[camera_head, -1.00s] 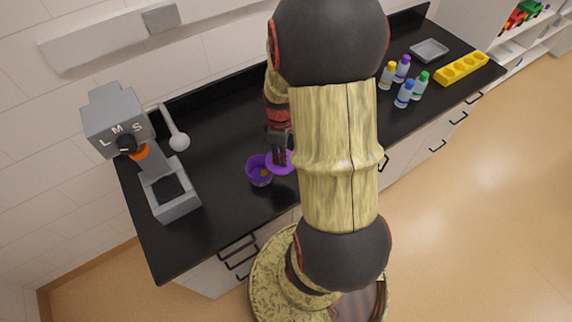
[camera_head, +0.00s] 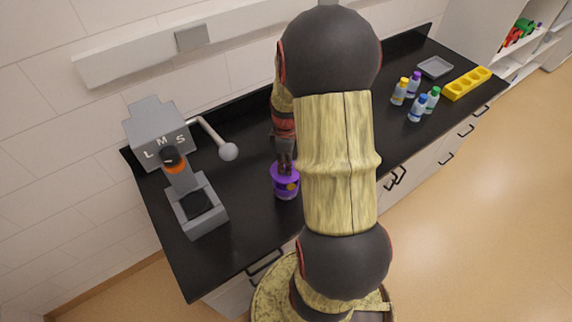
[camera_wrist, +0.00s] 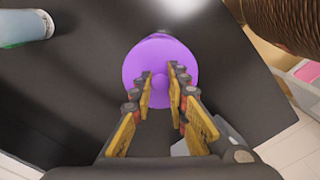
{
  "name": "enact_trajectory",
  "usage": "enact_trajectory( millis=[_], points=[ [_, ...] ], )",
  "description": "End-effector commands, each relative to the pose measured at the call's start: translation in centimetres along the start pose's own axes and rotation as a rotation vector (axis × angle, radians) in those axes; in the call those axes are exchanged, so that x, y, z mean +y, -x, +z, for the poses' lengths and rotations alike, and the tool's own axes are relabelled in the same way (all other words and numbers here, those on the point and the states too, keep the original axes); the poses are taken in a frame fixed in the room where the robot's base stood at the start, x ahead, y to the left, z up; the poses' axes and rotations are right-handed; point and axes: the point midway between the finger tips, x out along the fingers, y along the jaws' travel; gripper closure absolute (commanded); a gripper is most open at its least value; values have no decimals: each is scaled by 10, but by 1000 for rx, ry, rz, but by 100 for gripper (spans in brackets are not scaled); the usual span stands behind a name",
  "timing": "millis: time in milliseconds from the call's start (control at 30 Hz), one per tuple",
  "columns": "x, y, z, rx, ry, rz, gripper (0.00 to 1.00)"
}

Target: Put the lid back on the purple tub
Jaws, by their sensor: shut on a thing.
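The purple tub (camera_head: 287,190), with a small yellow-orange mark on its side, stands upright on the black counter. My gripper (camera_head: 286,169) is above it, pointing down, shut on the knob of the purple lid (camera_head: 276,174). In the wrist view, my gripper's fingertips (camera_wrist: 160,86) sit on either side of the knob of the round lid (camera_wrist: 150,58). The lid is over the tub's mouth and looks level. It hides the opening, and I cannot tell whether it is fully seated. In the wrist view the lid hides the tub.
A grey machine marked LMS (camera_head: 160,135), with a lever ending in a ball (camera_head: 228,151), stands left of the tub. Several capped bottles (camera_head: 417,108), a yellow holed rack (camera_head: 467,83) and a grey tray (camera_head: 435,67) are at the counter's right. Counter between machine and tub is clear.

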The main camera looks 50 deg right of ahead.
Motion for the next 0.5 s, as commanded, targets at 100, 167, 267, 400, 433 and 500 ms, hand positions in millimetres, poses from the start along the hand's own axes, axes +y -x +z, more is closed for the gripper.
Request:
enact_trajectory(
  millis=[100, 167, 267, 400, 433, 500],
  points=[
    [0, -14, 0, 0, 0, -1, 100],
    [0, -19, 0, 0, -1, -1, 100],
    [0, -28, 0, 0, -1, -1, 100],
    [0, -40, 0, 0, -1, -1, 100],
    [0, -42, 0, 0, -1, -1, 100],
    [0, -45, 0, 0, -1, 0, 100]
  ],
)
